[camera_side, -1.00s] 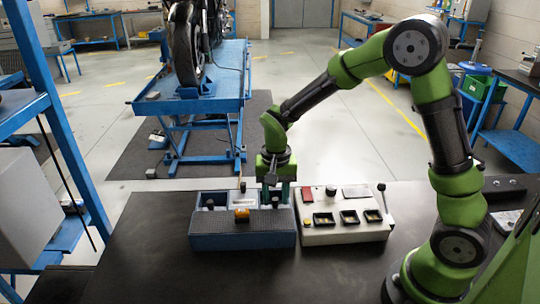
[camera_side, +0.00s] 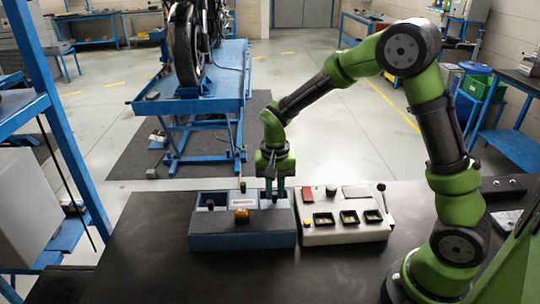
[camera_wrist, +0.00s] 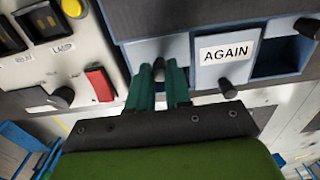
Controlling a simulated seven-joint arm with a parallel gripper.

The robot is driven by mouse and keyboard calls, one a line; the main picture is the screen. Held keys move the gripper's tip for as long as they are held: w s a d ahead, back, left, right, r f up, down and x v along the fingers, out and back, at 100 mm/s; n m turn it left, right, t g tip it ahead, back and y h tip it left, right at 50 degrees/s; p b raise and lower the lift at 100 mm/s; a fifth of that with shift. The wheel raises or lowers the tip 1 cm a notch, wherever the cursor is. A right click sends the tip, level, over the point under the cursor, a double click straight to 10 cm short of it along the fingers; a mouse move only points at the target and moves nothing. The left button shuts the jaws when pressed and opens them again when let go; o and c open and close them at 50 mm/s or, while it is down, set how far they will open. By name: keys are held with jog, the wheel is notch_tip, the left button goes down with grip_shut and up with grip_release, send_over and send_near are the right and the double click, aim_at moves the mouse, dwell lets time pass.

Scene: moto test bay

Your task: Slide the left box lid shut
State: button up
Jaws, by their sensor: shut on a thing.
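A dark blue box unit (camera_side: 243,241) stands on the black bench in the side view, with two bays along its back edge. My gripper (camera_side: 275,195) points down into the right-hand bay there. In the wrist view, my green fingers (camera_wrist: 159,75) are shut on a small dark knob (camera_wrist: 159,66), one finger on each side. Pale blue-grey surface (camera_wrist: 140,52) shows around the knob; the fingers hide part of it. The other bay (camera_wrist: 284,57) is open and dark inside, with its own knob (camera_wrist: 306,27).
A white control panel (camera_side: 345,235) with switches, a red button and a lever stands close to the right of the box unit. A small dark post (camera_wrist: 228,88) stands by the label. The bench front is clear.

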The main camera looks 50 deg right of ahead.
jog(key=shift+w+d, duration=1.7)
jog(key=o, duration=0.7)
notch_tip(320, 180, up, 7)
jog(key=shift+s+r, duration=0.1)
